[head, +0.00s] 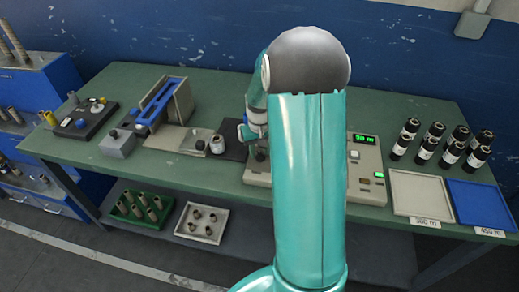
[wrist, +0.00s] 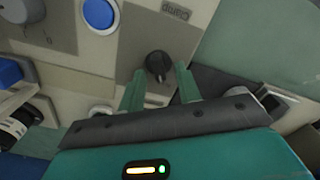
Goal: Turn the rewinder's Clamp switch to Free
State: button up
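The rewinder (head: 366,170) is a beige machine on the green bench, with a lit green display; my arm hides its middle. In the wrist view the Clamp label (wrist: 177,11) appears upside down on a grey plate. The black Clamp switch knob (wrist: 158,64) sits beside that label. My gripper (wrist: 160,80) is open, its two teal fingers apart with the knob between and just beyond their tips. I cannot tell whether they touch it. Free and other position markings are not readable. In the head view the fingertips are not clear.
A blue round button (wrist: 98,14) and a grey knob (wrist: 22,10) are near the switch. A grey tray (head: 421,196), a blue tray (head: 474,205) and several black rolls (head: 453,153) stand at right. Other devices, including a blue-railed one (head: 163,100), stand at left.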

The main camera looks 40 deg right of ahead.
aim_at(259, 153)
notch_tip(259, 153, up, 14)
dwell(0.6)
dwell(0.4)
jog(key=s+a+r+n+t, duration=0.1)
jog(key=s+a+r, duration=0.25)
jog(key=a, duration=0.25)
jog(key=s+a+r+t, duration=0.1)
jog(key=s+a+r, duration=0.2)
jog(key=a+r, duration=0.25)
jog(key=s+a+n+t, duration=0.2)
jog(key=s+a+t, duration=0.1)
jog(key=s+a, duration=0.8)
jog(key=shift+s+a+r+t, duration=0.2)
jog(key=shift+s+a+t, duration=0.1)
jog(key=shift+s, duration=0.3)
